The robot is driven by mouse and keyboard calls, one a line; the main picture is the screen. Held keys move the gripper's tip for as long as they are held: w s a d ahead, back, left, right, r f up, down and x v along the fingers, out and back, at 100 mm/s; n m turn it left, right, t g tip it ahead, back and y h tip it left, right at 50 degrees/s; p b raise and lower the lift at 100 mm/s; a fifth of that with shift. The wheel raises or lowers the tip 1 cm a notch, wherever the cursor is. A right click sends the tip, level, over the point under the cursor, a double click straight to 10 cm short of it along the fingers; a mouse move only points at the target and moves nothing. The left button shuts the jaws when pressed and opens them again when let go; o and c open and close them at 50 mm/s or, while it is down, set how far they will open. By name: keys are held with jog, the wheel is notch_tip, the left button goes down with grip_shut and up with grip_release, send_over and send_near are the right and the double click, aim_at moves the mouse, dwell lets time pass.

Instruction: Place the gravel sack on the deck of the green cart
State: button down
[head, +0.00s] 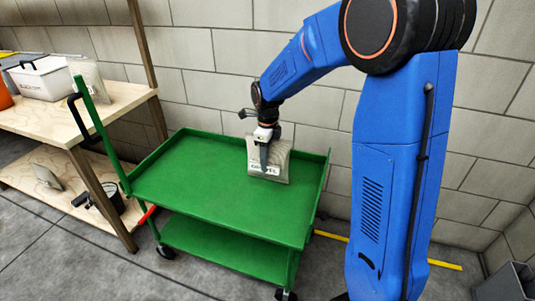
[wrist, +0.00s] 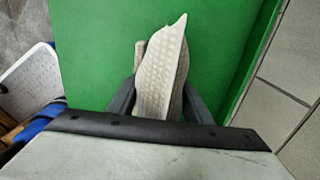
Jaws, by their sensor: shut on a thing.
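The gravel sack (head: 268,167) is a pale beige bag with dark lettering, held upright and slightly tilted over the back right part of the green cart's deck (head: 200,185). My gripper (head: 264,150) is shut on the sack from above. In the wrist view the sack (wrist: 163,75) stands between the two dark fingers (wrist: 158,98), with the green deck (wrist: 95,45) beneath it. The sack's lower edge looks at or very near the deck; I cannot tell whether it touches.
The rest of the deck is bare, with a low raised rim. The cart's push handle (head: 88,108) rises at the left. A wooden shelf unit (head: 130,97) with a white box (head: 42,78) and another sack (head: 88,80) stands left. A block wall (head: 200,60) is close behind.

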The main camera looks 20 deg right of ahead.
jog(key=shift+f, duration=0.55)
jog(key=shift+f, duration=0.1)
jog(key=c, duration=0.9)
grip_release()
